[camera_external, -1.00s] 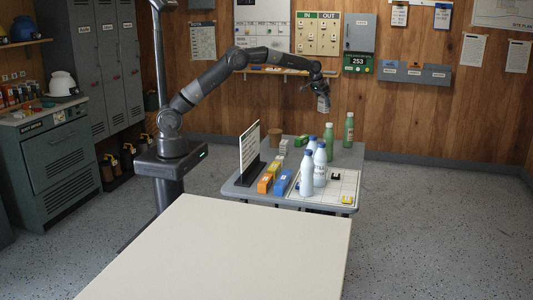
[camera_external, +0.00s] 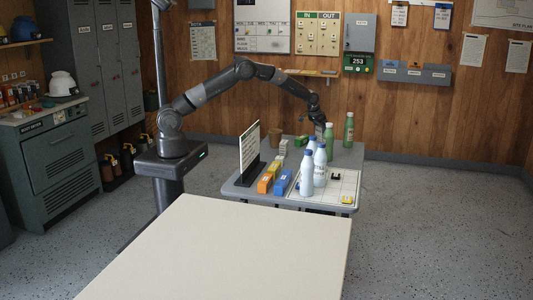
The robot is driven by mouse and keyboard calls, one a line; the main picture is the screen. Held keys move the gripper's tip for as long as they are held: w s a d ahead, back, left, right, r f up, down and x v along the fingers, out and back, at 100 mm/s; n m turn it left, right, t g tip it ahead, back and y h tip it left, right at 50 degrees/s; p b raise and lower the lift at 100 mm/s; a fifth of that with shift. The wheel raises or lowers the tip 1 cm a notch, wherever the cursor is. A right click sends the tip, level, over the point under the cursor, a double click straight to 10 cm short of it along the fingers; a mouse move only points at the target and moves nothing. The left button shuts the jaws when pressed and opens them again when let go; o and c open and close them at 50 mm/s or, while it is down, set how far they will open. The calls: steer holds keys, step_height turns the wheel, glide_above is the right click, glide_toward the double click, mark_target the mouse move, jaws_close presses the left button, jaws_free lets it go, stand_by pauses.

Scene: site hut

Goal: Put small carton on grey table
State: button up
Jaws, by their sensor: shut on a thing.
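My gripper (camera_external: 317,117) points down over the far part of the grey table (camera_external: 347,157), behind the bottles. It is shut on a small pale grey carton (camera_external: 319,130), which shows only partly below the fingers. The carton is low, close to the tabletop; I cannot tell whether it touches it. A green bottle stands just right of it and hides part of that area.
Green bottles (camera_external: 349,130) and white bottles with blue caps (camera_external: 307,175) stand near the carton. Orange, yellow and blue boxes (camera_external: 283,181), a pale box (camera_external: 284,147), a brown cup (camera_external: 275,137) and an upright sign (camera_external: 249,148) are farther left. The cream table (camera_external: 220,250) in front is bare.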

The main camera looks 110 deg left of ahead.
mark_target(320, 138)
steer(key=shift+f, duration=2.5)
steer(key=shift+f, duration=0.15)
steer(key=o, duration=1)
steer(key=v, duration=1.2)
